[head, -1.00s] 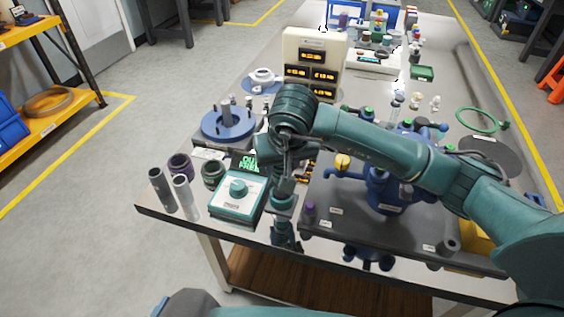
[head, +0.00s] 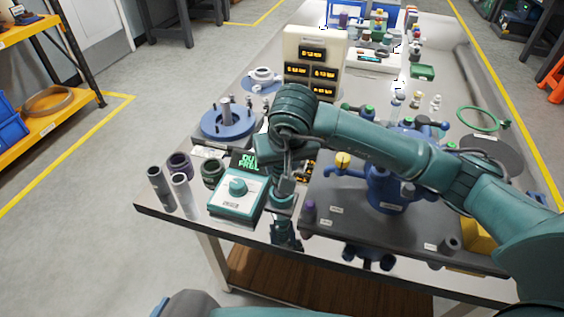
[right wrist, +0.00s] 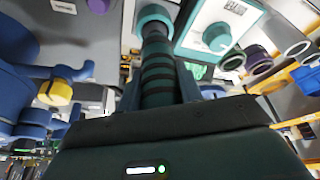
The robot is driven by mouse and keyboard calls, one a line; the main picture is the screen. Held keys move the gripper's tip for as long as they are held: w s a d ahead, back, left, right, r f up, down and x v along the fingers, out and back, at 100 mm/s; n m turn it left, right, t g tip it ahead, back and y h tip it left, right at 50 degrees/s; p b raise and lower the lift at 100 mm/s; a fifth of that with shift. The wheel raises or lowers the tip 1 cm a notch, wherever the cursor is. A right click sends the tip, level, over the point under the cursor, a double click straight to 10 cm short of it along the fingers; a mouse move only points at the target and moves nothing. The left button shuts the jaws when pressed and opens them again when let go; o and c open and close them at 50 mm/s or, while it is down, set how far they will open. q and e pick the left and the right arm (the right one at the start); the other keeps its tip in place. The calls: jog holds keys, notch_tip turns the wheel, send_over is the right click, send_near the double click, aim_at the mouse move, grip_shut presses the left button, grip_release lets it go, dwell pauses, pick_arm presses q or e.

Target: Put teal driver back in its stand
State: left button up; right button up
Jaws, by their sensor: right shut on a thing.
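The teal driver (right wrist: 158,70), a dark-banded teal cylinder, is between the jaws of my right gripper (right wrist: 157,88) in the right wrist view. The jaws are shut on it. A lighter teal ring (right wrist: 155,14) shows at its far end; I cannot tell whether this belongs to the driver or its stand. My wrist hides most of the driver there, and I cannot make out the stand clearly. My left gripper is out of view.
The teal dial box (head: 238,190) is close on the left, with grey tubes (head: 184,195) beyond it. A blue valve assembly (head: 385,190) stands farther right. A cream display unit (head: 314,60) stands behind.

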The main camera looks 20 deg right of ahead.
jog(key=shift+b, duration=0.35)
dwell(0.6)
jog(key=o, duration=1.2)
jog(key=shift+c, duration=0.2)
jog(key=shift+f, duration=0.1)
notch_tip(320, 180, up, 9)
jog(key=p, duration=0.5)
jog(key=shift+s, duration=0.1)
